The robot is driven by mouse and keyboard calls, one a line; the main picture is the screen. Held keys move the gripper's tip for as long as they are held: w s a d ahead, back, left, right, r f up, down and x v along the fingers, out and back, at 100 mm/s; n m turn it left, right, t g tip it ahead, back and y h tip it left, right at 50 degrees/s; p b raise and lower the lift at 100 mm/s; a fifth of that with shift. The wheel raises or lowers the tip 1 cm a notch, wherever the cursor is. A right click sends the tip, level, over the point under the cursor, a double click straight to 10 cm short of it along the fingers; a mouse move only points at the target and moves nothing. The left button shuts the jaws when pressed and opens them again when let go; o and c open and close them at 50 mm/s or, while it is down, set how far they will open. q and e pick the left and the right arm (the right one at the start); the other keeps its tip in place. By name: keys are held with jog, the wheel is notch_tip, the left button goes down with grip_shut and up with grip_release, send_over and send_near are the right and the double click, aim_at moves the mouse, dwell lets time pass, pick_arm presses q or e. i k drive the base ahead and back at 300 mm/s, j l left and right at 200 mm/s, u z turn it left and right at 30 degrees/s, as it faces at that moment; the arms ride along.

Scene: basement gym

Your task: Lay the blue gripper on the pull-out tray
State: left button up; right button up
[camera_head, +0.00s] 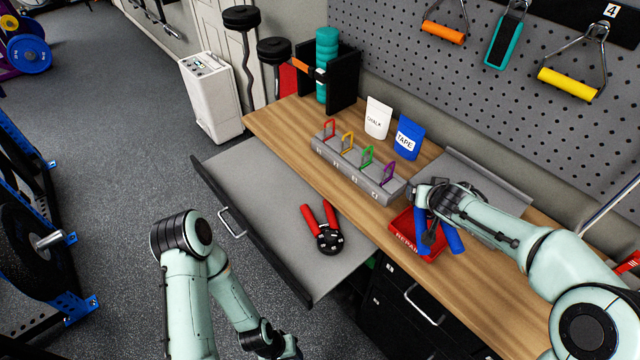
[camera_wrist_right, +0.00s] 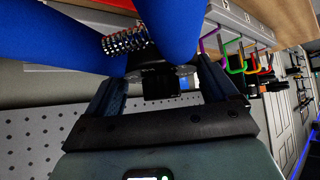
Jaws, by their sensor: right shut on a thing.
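The blue gripper (camera_head: 453,238), a hand gripper with two blue handles, is held in my right gripper (camera_head: 428,203). It hangs over the red bin labelled REPAIR (camera_head: 408,246) on the workbench; I cannot tell if they touch. In the right wrist view the blue handles (camera_wrist_right: 172,32) and a metal coil spring fill the space between and beyond my right fingers (camera_wrist_right: 160,85). The pull-out tray (camera_head: 262,190) is extended, left of the bench top. A red-handled hand gripper (camera_head: 329,238) lies on it. My left gripper (camera_head: 283,347) is low at the bottom edge, its fingers not clear.
The wooden bench (camera_head: 275,122) carries a grey block with several coloured hooks (camera_head: 360,169), a chalk bag (camera_head: 377,118) and a tape bag (camera_head: 408,138). The tray's far-left part is bare. A weight rack (camera_head: 40,235) stands at the left.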

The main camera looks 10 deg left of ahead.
aim_at(280, 197)
jog(key=j+z, duration=0.1)
jog(key=j, duration=0.3)
jog(key=i+j+z, duration=0.1)
jog(key=j, duration=0.3)
jog(key=i+j+z, duration=0.15)
jog(key=j, duration=0.45)
jog(key=i+j+z, duration=0.15)
jog(key=j, duration=0.4)
jog(key=j+z, duration=0.2)
jog(key=j, duration=0.4)
jog(key=i, duration=0.05)
